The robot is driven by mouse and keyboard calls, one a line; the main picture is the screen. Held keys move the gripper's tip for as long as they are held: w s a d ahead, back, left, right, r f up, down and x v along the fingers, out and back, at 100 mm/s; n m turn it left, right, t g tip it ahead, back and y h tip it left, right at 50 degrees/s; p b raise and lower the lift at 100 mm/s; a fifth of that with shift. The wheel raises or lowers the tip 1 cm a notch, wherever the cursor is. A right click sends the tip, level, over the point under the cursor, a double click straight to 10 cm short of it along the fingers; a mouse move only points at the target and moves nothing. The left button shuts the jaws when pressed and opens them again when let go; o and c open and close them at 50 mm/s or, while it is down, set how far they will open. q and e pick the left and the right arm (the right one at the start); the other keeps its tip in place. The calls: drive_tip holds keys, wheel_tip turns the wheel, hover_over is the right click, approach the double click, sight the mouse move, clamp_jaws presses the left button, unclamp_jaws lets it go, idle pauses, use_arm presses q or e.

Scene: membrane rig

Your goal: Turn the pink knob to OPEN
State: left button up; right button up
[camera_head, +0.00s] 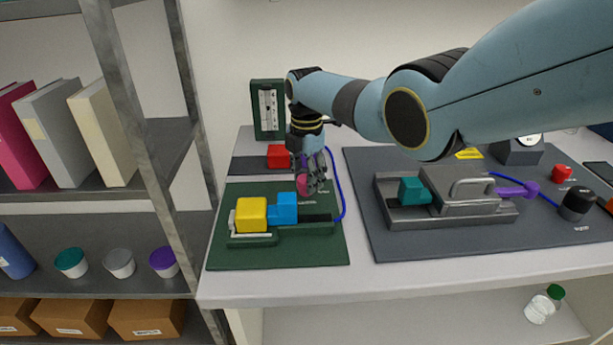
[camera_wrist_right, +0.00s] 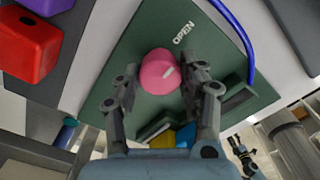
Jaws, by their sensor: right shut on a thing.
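The pink knob (camera_head: 304,184) stands on the green panel (camera_head: 222,256) under my right gripper (camera_head: 314,186). In the right wrist view the pink knob (camera_wrist_right: 157,72) sits between the fingertips of my right gripper (camera_wrist_right: 160,76), which is shut on it. The OPEN label (camera_wrist_right: 183,33) is printed on the panel beyond the knob. My left gripper (camera_wrist_right: 242,155) seems to show small and dark at the lower right of the right wrist view; its jaws are unclear.
A yellow block (camera_head: 251,214) and a blue block (camera_head: 287,208) are in front of the knob. A red block (camera_head: 278,156) lies behind it. A blue tube (camera_head: 339,190) curves along the panel's right side. A grey clamp rig (camera_head: 465,190) stands to the right.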

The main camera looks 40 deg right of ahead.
drive_tip(key=o, duration=1.2)
drive_tip(key=shift+c, duration=0.2)
wheel_tip(320, 180, up, 12)
